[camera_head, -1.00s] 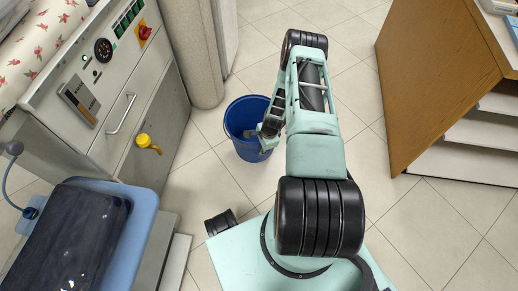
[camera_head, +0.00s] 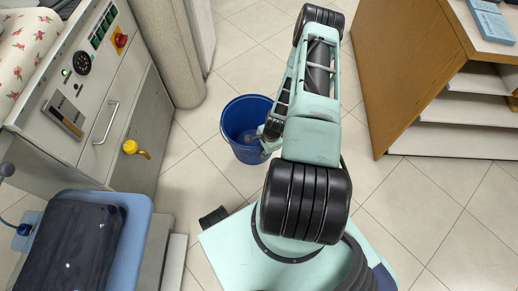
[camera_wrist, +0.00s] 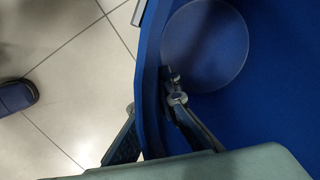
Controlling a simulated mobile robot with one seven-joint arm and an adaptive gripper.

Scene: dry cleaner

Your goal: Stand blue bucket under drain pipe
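The blue bucket (camera_head: 232,135) is upright near the middle of the head view, left of my arm. My gripper (camera_head: 268,132) is at the bucket's right side, partly hidden by my arm. In the wrist view my gripper (camera_wrist: 152,125) straddles the wall of the bucket (camera_wrist: 150,60), one finger inside and one outside, shut on it. The inside of the bucket looks empty. The yellow drain pipe (camera_head: 135,148) sticks out of the front of the grey machine, left of the bucket and apart from it. I cannot tell whether the bucket touches the floor.
The grey machine (camera_head: 98,95) fills the left side, with a light column (camera_head: 175,50) behind it. A blue tray with a dark folded item (camera_head: 75,245) is at lower left. A wooden counter (camera_head: 410,70) with shelves stands right. Tiled floor lies open between.

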